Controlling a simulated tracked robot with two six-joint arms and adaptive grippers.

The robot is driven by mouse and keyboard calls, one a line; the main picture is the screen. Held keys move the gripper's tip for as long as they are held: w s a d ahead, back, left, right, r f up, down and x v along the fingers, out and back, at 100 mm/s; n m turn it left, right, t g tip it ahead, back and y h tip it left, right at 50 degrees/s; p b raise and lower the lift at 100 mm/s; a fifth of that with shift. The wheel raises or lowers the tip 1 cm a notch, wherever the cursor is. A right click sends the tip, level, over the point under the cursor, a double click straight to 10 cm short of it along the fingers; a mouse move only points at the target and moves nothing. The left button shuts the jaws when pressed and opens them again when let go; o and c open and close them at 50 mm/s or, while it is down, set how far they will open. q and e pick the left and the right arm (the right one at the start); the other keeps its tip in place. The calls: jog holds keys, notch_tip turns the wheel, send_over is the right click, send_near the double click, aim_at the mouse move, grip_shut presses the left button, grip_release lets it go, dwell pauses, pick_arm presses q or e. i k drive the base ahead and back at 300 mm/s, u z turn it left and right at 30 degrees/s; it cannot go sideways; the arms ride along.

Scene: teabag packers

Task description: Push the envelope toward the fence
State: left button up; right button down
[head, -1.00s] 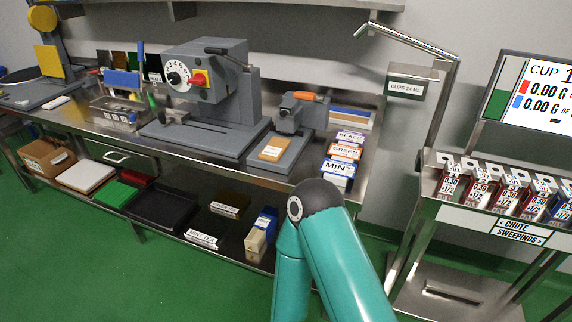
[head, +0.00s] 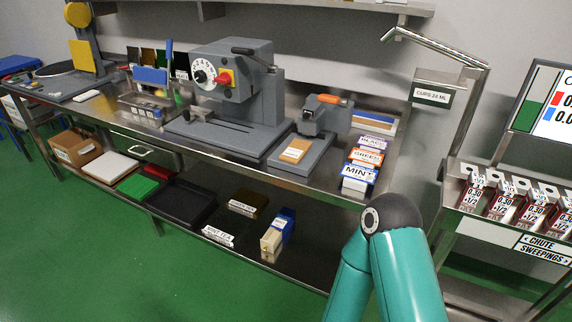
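A small tan flat piece, which looks like the envelope (head: 295,150), lies on the grey base plate of a small bench machine (head: 324,116) with an orange handle. I cannot clearly make out a separate fence; the machine's upright body stands just behind the tan piece. Only a teal link and dark elbow joint of one of my arms show at the lower right, in front of the bench and apart from the tan piece.
The steel bench (head: 345,197) also holds a large grey dial machine (head: 232,75) and labelled tea boxes (head: 360,173). A lower shelf carries trays (head: 183,205) and cartons. A rack of red packets (head: 505,200) stands at right. The green floor is clear at lower left.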

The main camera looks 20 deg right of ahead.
aim_at(293, 154)
jog(key=u, duration=0.05)
jog(key=i, duration=1)
jog(key=z, duration=0.05)
